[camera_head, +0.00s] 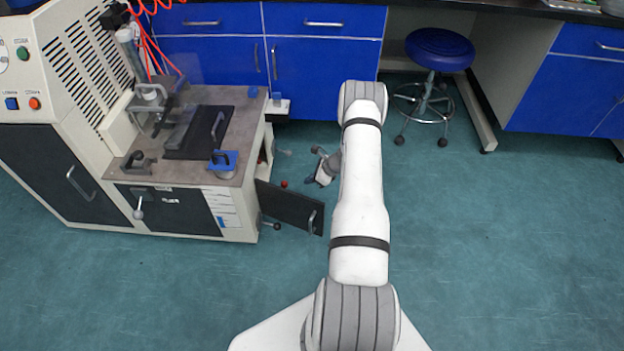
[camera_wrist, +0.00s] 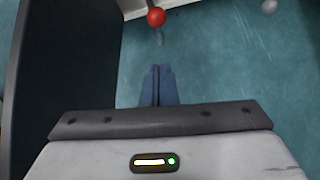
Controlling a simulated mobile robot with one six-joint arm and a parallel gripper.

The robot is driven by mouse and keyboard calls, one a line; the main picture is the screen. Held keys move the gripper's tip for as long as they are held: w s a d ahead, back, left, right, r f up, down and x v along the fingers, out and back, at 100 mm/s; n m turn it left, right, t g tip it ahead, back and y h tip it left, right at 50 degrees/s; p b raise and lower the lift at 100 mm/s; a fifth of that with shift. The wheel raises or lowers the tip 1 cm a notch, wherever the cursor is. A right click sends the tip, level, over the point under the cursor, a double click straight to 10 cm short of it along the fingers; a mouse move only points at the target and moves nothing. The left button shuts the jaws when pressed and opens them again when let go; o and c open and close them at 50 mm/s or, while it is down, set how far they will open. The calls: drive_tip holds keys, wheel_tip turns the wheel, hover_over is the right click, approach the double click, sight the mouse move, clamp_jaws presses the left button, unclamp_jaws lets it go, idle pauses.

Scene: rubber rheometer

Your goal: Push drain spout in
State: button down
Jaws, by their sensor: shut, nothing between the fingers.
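A red ball knob (camera_wrist: 156,17) is at the top centre of the wrist view, with a short grey stem (camera_wrist: 159,38) below it. The same red knob (camera_head: 284,184) is small in the head view, low at the right side of the machine (camera_head: 240,222). I cannot tell for sure which part is the drain spout; it may be the stem by this knob. My gripper (camera_wrist: 159,69) is shut and empty, its blue fingertips pointing at the knob and stem with a visible gap. In the head view my gripper (camera_head: 311,180) is right of the knob.
An open dark door (camera_head: 288,208) juts out from the machine, close along my gripper's left in the wrist view (camera_wrist: 65,60). A grey-knobbed lever (camera_head: 286,153) sticks out behind the red knob. Another lever (camera_head: 272,226) is low near the door.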

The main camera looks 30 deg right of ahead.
drive_tip(key=w+a+f+b, duration=0.2)
drive_tip(key=w+a+f, duration=0.2)
drive_tip(key=shift+w+a, duration=0.3)
drive_tip(key=shift+w, duration=0.05)
drive_tip(key=shift+w, duration=0.1)
